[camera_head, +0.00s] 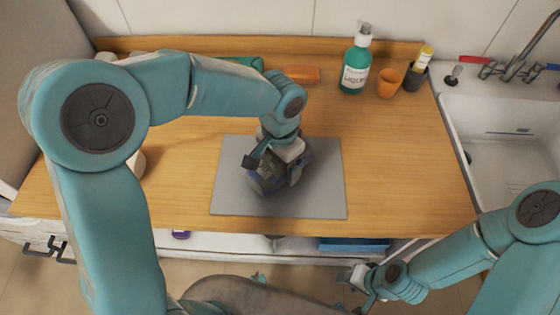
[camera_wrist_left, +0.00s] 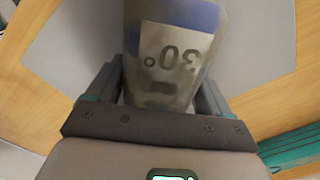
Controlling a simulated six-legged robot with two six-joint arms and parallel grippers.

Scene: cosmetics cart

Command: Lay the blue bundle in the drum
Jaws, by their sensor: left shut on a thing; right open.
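My left gripper (camera_head: 280,172) is over the grey mat (camera_head: 325,195) on the wooden counter, shut on a grey and blue thing that appears to be the blue bundle (camera_head: 266,183). In the left wrist view the bundle (camera_wrist_left: 165,85) sits between the two fingers of the gripper (camera_wrist_left: 155,88). My right gripper (camera_head: 357,283) is open, low in front of the counter. I see no drum in either view.
A green soap bottle (camera_head: 355,68), an orange cup (camera_head: 389,82) and a dark cup (camera_head: 414,79) holding a yellow-topped tube stand at the back right. A white sink (camera_head: 510,150) is at the right. The counter (camera_head: 405,160) right of the mat is clear. A blue thing (camera_head: 352,244) sits below the counter.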

